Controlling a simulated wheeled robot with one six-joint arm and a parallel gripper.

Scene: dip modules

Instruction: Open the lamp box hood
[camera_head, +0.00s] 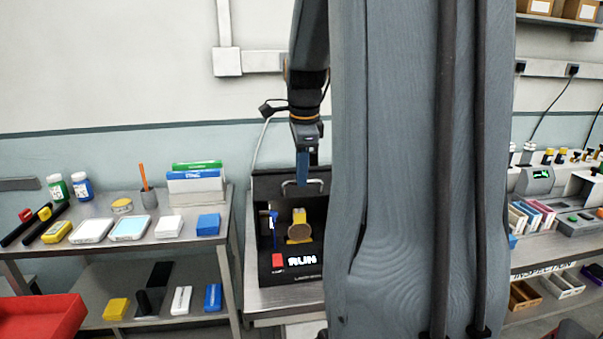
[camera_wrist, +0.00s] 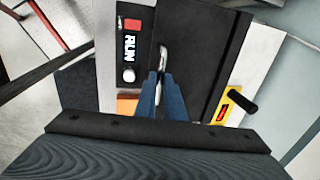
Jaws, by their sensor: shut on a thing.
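The lamp box (camera_head: 291,265) is a black box on a metal bench in the middle of the head view, with a "RUN" label and a red button on its front; this front panel also shows in the wrist view (camera_wrist: 128,75). Its dark hood (camera_head: 265,186) carries a light metal handle (camera_head: 291,188) at the front. The handle also shows between my fingertips in the wrist view (camera_wrist: 163,58). My gripper (camera_head: 303,182) reaches down from above, its blue fingers shut on the handle. A yellow piece with a round brownish disc (camera_head: 299,230) is visible inside the box, below the handle.
A metal cart (camera_head: 150,245) at left holds bottles, trays and small boxes on two shelves. A red bin (camera_head: 42,318) stands at the lower left. My own arm hides the box's right side. Another bench with devices (camera_head: 560,230) stands at right.

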